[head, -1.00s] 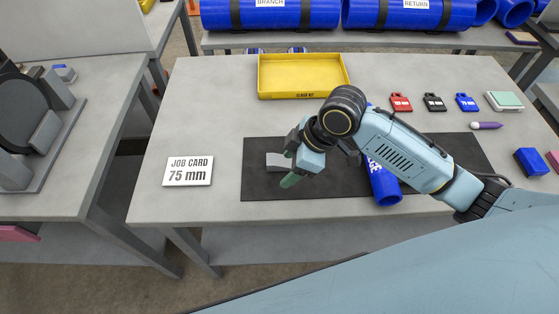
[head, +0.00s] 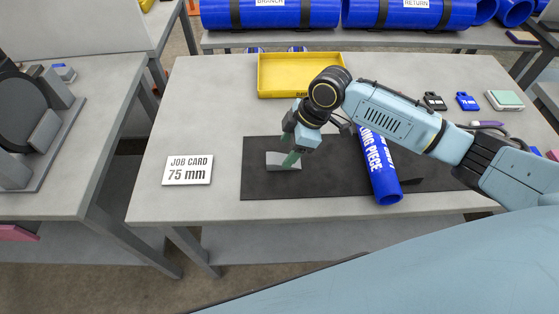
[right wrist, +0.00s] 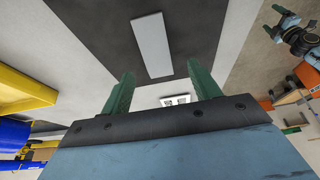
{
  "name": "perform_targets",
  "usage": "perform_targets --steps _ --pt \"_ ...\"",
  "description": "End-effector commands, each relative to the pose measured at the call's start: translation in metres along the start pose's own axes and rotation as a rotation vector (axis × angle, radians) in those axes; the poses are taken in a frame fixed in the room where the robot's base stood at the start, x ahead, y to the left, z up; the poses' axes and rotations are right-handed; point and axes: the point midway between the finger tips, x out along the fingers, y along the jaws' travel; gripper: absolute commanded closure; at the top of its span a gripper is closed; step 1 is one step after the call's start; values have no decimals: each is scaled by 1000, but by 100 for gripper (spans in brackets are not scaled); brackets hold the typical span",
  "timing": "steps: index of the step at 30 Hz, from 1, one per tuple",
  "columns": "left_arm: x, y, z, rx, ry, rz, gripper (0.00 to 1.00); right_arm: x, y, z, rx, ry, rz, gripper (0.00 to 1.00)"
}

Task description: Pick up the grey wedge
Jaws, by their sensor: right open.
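The grey wedge (head: 283,166) lies on the dark mat (head: 330,185), near its left end. My right gripper (head: 288,150) is open, its green fingers pointing down over the wedge and hiding part of it. In the right wrist view the wedge (right wrist: 152,45) shows as a pale long block on the mat, beyond the open fingertips (right wrist: 160,70); nothing is between the fingers. My left gripper (right wrist: 276,20) is outside the head view; it shows small at the top right of the right wrist view, its green fingers apart.
A blue pipe marked "LONG PIECE" (head: 380,170) lies on the mat to the right, below my right forearm. The yellow tray (head: 262,90) stands behind the gripper. A job card reading 75 mm (head: 188,170) is at left. Black (head: 434,101) and blue (head: 467,101) tags lie at the back right.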

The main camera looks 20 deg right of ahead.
Motion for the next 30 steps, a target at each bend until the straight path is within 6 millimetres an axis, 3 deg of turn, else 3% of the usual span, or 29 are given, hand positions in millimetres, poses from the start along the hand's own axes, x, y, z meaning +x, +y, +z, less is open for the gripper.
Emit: perform_targets --steps 9,19,30 --pt "2 2 0 0 1 2 18 43 3 -3 1 -1 -1 38" --pt "3 2 0 0 1 2 18 51 4 -3 0 0 1 38" --pt "3 2 0 -1 0 2 18 50 3 -3 0 -1 1 85"
